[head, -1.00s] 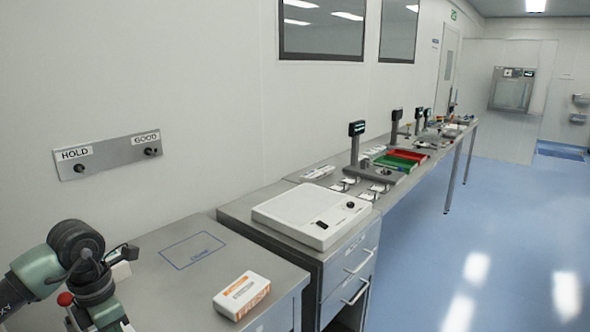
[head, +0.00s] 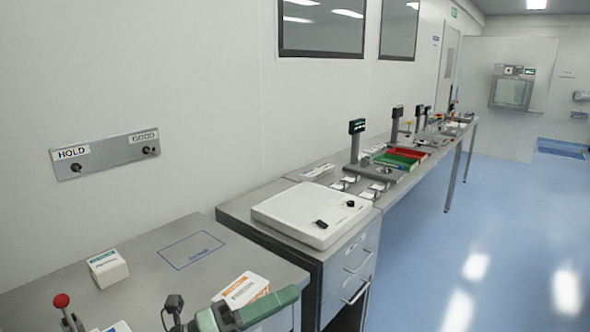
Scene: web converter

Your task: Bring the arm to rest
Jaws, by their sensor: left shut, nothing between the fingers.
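My left arm (head: 255,308) shows at the bottom edge, a green and dark link low over the front of the near bench. My left gripper (head: 176,320) is at the lower edge beside it, mostly cut off by the frame; it is shut and holds nothing. My right gripper is not in view. An orange and white carton (head: 240,288) lies on the near bench, just behind my arm, which covers its front part. A small white and green box (head: 108,268) stands on the bench to the left, apart from the arm.
A red-knobbed lever (head: 62,301) stands at the lower left. A blue outlined rectangle (head: 192,250) on the bench is empty. A white flat device (head: 311,214) sits on the drawer cabinet. A HOLD/GOOD panel (head: 108,153) is on the wall. The blue floor (head: 430,260) at right is clear.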

